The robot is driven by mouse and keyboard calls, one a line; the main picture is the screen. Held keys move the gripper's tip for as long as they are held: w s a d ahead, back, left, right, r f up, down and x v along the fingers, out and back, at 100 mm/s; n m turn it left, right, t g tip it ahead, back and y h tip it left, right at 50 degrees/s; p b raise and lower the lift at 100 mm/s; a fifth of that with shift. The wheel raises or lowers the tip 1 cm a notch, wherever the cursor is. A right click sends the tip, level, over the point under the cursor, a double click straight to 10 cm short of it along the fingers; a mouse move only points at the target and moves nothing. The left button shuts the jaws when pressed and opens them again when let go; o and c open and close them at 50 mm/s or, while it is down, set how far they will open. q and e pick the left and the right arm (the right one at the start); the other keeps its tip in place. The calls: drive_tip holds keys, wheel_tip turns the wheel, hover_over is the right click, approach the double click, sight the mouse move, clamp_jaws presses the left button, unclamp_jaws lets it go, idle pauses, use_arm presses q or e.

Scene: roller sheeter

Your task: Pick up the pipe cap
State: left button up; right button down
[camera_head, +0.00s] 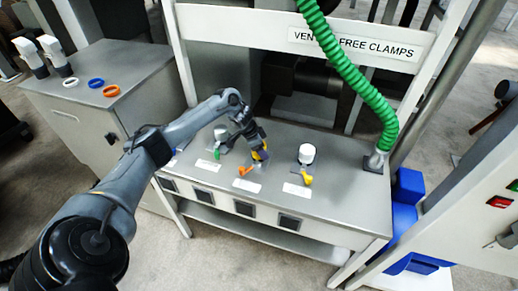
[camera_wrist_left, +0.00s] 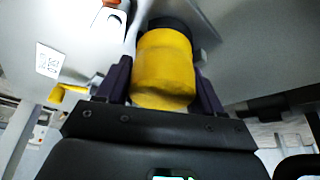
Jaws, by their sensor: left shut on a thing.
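The pipe cap appears as a yellow cylinder (camera_wrist_left: 165,72) in the left wrist view. It sits between the two dark fingers of my left gripper (camera_wrist_left: 163,90), which is shut on it. A dark part shows at its far end. In the head view my left gripper (camera_head: 258,152) is over the middle of the grey bench, with a bit of yellow showing at its fingers. The arm and fingers hide part of the cap, and I cannot tell if it is clear of the bench. My right gripper is not in view.
On the bench (camera_head: 340,200), a white-topped fitting with a yellow handle (camera_head: 306,179) stands to the right. A green handle (camera_head: 217,153) is to the left and an orange handle (camera_head: 245,170) in front. A green hose (camera_head: 350,75) comes down at the right. Coloured rings (camera_head: 96,83) lie on the left cabinet.

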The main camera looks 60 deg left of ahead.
use_arm(q)
drive_tip(key=shift+r, duration=0.75)
drive_tip(key=r, duration=0.1)
drive_tip(key=r+p, duration=0.1)
drive_tip(key=r, duration=0.1)
drive_tip(key=shift+w+d+r, duration=0.1)
drive_tip(key=shift+d+r, duration=0.05)
drive_tip(key=shift+d, duration=0.25)
drive_tip(key=w+d+r+p, duration=0.1)
drive_tip(key=d+r+p, duration=0.2)
drive_tip(key=d+r, duration=0.3)
drive_tip(key=d, duration=0.4)
drive_tip(key=shift+w+d, duration=0.35)
drive_tip(key=shift+r, duration=0.1)
